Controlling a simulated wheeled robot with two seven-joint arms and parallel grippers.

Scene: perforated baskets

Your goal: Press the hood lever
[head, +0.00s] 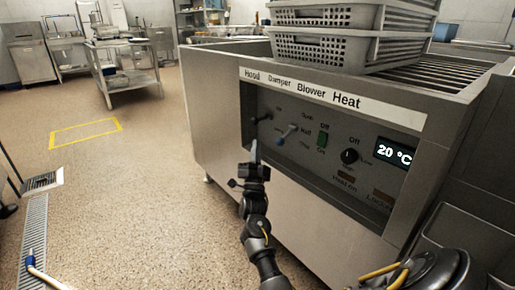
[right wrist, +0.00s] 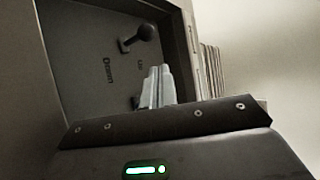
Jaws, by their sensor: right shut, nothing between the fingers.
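The hood lever (head: 264,117) is a short dark lever at the left end of the recessed control panel, below the word "Hood". In the right wrist view it shows as a black ball-ended lever (right wrist: 147,32) above the fingertips. My right gripper (head: 254,150) is shut and empty, with its fingers pointing up just below the lever. In the right wrist view its pale fingertips (right wrist: 158,85) are together, with a visible gap to the ball. My left gripper is not in view.
The steel machine (head: 225,125) fills the right side. Grey perforated baskets (head: 345,50) are stacked on top. Open floor lies left.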

